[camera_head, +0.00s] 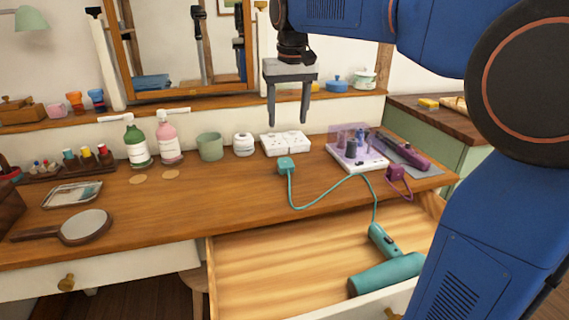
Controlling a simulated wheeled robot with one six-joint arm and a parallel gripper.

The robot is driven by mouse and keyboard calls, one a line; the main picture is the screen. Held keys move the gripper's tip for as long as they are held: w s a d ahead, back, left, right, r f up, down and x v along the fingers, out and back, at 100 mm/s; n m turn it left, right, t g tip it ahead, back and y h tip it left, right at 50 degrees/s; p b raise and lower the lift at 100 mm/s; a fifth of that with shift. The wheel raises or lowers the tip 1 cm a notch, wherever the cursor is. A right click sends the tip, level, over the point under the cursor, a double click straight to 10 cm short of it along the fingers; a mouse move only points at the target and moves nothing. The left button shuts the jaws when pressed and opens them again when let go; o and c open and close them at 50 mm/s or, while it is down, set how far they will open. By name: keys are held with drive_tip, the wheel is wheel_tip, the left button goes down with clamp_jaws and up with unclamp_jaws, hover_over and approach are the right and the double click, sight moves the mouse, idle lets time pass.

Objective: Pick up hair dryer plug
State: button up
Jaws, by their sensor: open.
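The hair dryer plug (286,164) is a teal block on the wooden dresser top, just in front of a white socket block (285,143). It looks close to the block; I cannot tell whether it touches it. A teal cord runs from it over the front edge to the teal hair dryer (387,274), which lies in the open drawer. My gripper (288,118) points down with its two grey fingers apart and nothing between them. In the picture it is above the plug and the socket block. My blue arm covers the right side of the view.
A purple-topped case (358,145) and a purple straightener (402,151) with a purple plug (396,173) lie to the right. A white jar (243,144), green cup (209,147) and pump bottles (168,141) stand left. A mirror (184,45) stands behind. The open drawer (270,268) juts forward.

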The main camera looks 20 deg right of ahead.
approach(285, 161)
drive_tip(key=f, duration=0.5)
drive_tip(key=shift+w+f, duration=0.15)
drive_tip(key=shift+w, duration=0.1)
drive_tip(key=shift+w+f, duration=0.2)
drive_tip(key=shift+f, duration=0.65)
drive_tip(key=shift+w+f, duration=0.15)
drive_tip(key=shift+f, duration=0.65)
drive_tip(key=shift+w+f, duration=0.2)
drive_tip(key=shift+f, duration=0.65)
drive_tip(key=c, duration=1.1)
